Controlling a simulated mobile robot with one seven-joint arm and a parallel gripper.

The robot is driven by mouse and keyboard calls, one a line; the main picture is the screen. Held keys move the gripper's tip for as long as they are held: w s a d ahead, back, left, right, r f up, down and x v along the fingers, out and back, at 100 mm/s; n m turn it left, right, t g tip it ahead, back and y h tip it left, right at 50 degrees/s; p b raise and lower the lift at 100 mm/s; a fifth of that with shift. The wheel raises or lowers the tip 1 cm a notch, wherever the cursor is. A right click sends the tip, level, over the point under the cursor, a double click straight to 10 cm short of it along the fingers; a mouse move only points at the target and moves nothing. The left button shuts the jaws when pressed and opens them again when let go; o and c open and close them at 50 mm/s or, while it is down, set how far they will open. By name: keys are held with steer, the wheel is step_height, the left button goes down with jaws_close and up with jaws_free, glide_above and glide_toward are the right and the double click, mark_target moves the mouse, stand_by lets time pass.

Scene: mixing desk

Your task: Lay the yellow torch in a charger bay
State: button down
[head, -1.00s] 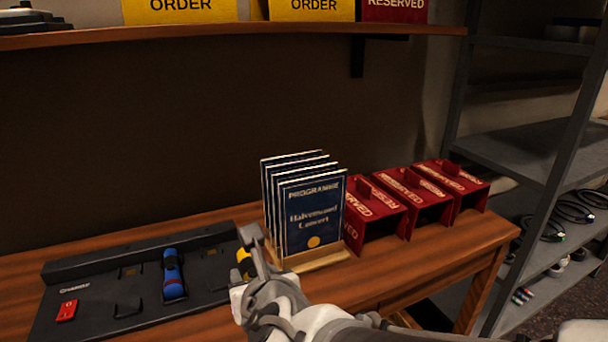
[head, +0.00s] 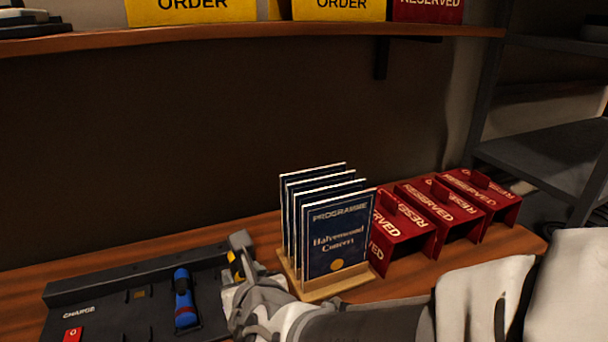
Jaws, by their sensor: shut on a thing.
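My gripper (head: 238,262) is shut on the yellow torch (head: 234,265). Only a small yellow and black part of the torch shows beside the fingers; my gripper hides the rest. They are at the right end of the black charger (head: 110,287), to the right of the blue torch. I cannot tell whether the yellow torch touches the charger. The blue torch (head: 185,300) lies in a charger bay. To its left the charger has an empty-looking bay and a red switch (head: 73,335) near the CHARGE label.
A wooden rack of blue programmes (head: 338,240) stands close to the right of my gripper. Several red RESERVED signs (head: 440,212) stand further right on the wooden desk (head: 225,232). A shelf (head: 250,33) with yellow ORDER signs runs above.

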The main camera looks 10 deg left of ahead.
steer(key=x, duration=0.3)
steer(key=a+x, duration=0.1)
steer(key=x, duration=0.3)
steer(key=s+x, duration=0.1)
steer(key=x, duration=0.2)
steer(key=shift+w+a+f+b, duration=0.2)
steer(key=shift+a+f+b, duration=0.1)
steer(key=shift+a+f, duration=0.1)
steer(key=shift+f+b, duration=0.7)
steer(key=shift+f, duration=1.2)
steer(key=shift+f, duration=0.1)
steer(key=shift+f+b, duration=0.15)
steer(key=shift+b, duration=0.15)
steer(key=shift+c, duration=1.8)
jaws_free()
